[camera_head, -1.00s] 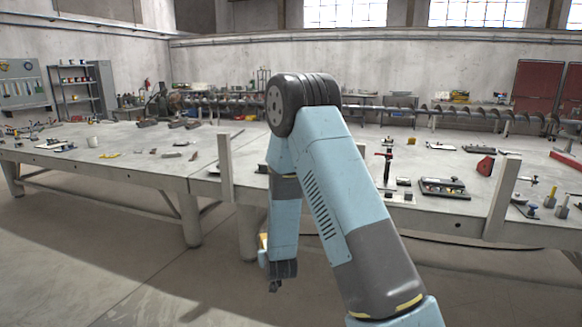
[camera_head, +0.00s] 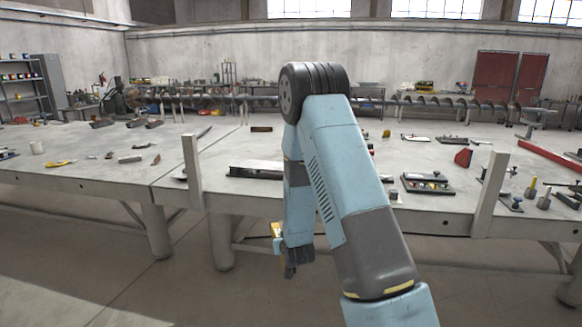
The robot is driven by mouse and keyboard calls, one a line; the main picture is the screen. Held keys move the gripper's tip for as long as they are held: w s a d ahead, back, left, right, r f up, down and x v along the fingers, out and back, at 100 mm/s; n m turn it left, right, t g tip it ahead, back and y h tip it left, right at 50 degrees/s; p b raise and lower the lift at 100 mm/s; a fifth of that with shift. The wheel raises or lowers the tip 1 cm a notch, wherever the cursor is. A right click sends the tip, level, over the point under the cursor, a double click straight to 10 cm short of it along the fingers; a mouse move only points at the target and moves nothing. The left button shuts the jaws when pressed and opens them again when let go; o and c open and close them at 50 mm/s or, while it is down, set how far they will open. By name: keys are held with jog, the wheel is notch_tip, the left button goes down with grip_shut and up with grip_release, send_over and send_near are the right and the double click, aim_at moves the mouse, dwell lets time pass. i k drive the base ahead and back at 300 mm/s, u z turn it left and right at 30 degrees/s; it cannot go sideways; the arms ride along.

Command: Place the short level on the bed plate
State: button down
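My gripper (camera_head: 290,270) hangs low in front of the table's front edge, pointing down, below the tabletop in the picture. Its fingers are small and dark, so I cannot tell whether they are open or shut. The grey steel table top (camera_head: 330,205), perhaps the bed plate, spans the middle. A dark straight bar (camera_head: 252,171) lies on it, partly behind my arm. I cannot identify the short level with certainty.
Two upright posts, left (camera_head: 192,172) and right (camera_head: 489,193), stand at the table's front edge. A long auger (camera_head: 440,101) runs along the back. The floor in front is clear.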

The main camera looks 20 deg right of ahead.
aim_at(278, 166)
jog(key=z, duration=3)
jog(key=k, duration=0.1)
jog(key=u, duration=2.25)
jog(key=i, duration=0.5)
jog(key=z, duration=0.05)
